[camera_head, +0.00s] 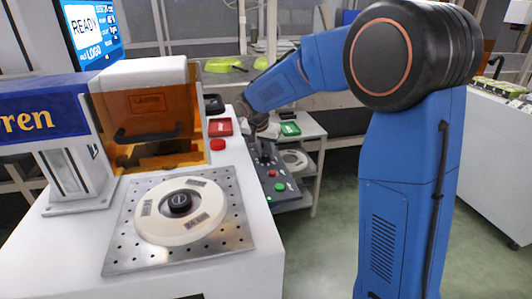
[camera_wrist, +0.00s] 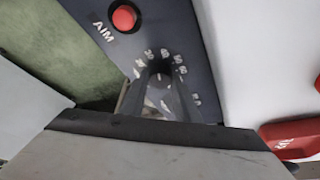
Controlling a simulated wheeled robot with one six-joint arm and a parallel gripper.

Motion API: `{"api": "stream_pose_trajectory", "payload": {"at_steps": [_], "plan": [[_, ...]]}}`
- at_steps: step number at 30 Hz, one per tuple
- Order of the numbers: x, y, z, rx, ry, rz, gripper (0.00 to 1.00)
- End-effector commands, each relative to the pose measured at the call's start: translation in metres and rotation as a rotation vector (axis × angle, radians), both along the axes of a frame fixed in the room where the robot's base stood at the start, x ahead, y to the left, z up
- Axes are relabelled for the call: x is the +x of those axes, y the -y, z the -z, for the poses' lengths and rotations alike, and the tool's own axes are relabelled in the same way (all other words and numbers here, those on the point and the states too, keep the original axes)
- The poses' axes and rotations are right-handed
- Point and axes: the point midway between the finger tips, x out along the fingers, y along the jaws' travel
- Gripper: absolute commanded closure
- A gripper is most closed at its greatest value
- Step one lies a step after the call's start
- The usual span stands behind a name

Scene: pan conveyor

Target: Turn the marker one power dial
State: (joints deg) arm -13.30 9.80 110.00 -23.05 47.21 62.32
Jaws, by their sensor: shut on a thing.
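The power dial (camera_wrist: 161,82) is a grey knob on a dark control panel (camera_wrist: 185,30), ringed by white numbers on its far side. My gripper (camera_wrist: 160,100) is shut on the dial in the wrist view; the wide dark and grey gripper body covers the lower part of the picture. In the head view my gripper (camera_head: 264,148) reaches down to the upper end of the same panel (camera_head: 270,203), which slopes beside the white bench. The dial is mostly hidden there, and its pointer setting cannot be read.
A red button (camera_wrist: 124,18) labelled AIM lies beyond the dial. The head view shows a green button (camera_head: 280,187) lower on the panel. The marker machine (camera_head: 150,80) and a plate with a round disc (camera_head: 160,225) stand on the bench (camera_head: 262,225) at left.

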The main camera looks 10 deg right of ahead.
Motion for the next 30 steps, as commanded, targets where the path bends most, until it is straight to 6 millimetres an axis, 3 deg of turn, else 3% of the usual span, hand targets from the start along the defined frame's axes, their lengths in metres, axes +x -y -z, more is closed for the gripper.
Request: {"api": "stream_pose_trajectory", "payload": {"at_steps": [12, 30], "plan": [[0.0017, -0.0016, -0.0003, 0.001, 0.001, 0.212, 0.94], [0.0016, -0.0019, -0.0001, 0.002, 0.000, 0.250, 0.94]]}}
